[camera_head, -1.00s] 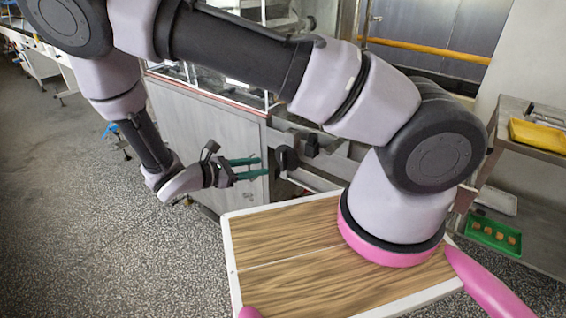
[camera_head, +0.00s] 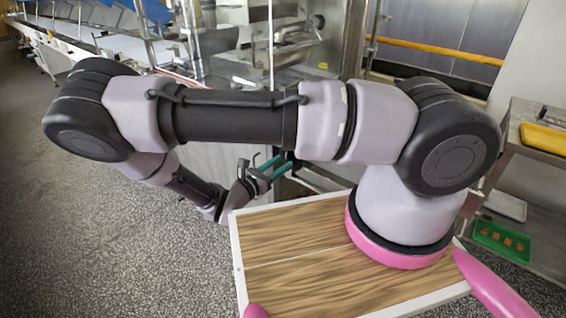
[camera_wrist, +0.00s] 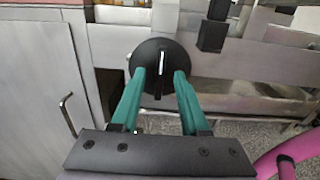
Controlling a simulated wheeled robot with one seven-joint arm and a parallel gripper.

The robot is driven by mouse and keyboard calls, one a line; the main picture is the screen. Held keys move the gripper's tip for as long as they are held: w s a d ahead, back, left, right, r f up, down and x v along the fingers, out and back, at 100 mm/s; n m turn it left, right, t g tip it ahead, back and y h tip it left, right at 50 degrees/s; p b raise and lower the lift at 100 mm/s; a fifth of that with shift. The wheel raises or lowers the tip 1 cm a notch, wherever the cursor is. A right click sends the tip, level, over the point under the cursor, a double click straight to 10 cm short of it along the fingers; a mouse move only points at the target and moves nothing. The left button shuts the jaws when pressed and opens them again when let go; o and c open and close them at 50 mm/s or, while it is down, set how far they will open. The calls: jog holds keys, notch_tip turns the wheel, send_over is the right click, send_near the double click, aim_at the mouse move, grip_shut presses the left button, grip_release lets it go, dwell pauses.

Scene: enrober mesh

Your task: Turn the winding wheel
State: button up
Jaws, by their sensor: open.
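The winding wheel (camera_wrist: 150,57) is a round black disc on the front of the grey metal machine (camera_wrist: 105,45). In the wrist view a narrow raised bar, pale above and dark below, stands upright at its middle. My gripper (camera_wrist: 160,75) is open and empty, with its two green fingers pointing at the wheel. One fingertip shows on each side of the bar, over the lower half of the disc; I cannot tell whether they touch it. In the head view my gripper (camera_head: 282,164) is beside the machine, and my arm hides most or all of the wheel.
A bent metal handle (camera_wrist: 67,113) is on the panel at left.

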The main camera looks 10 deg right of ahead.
jog(key=shift+x, duration=0.8)
grip_shut()
jog(key=shift+m, duration=0.4)
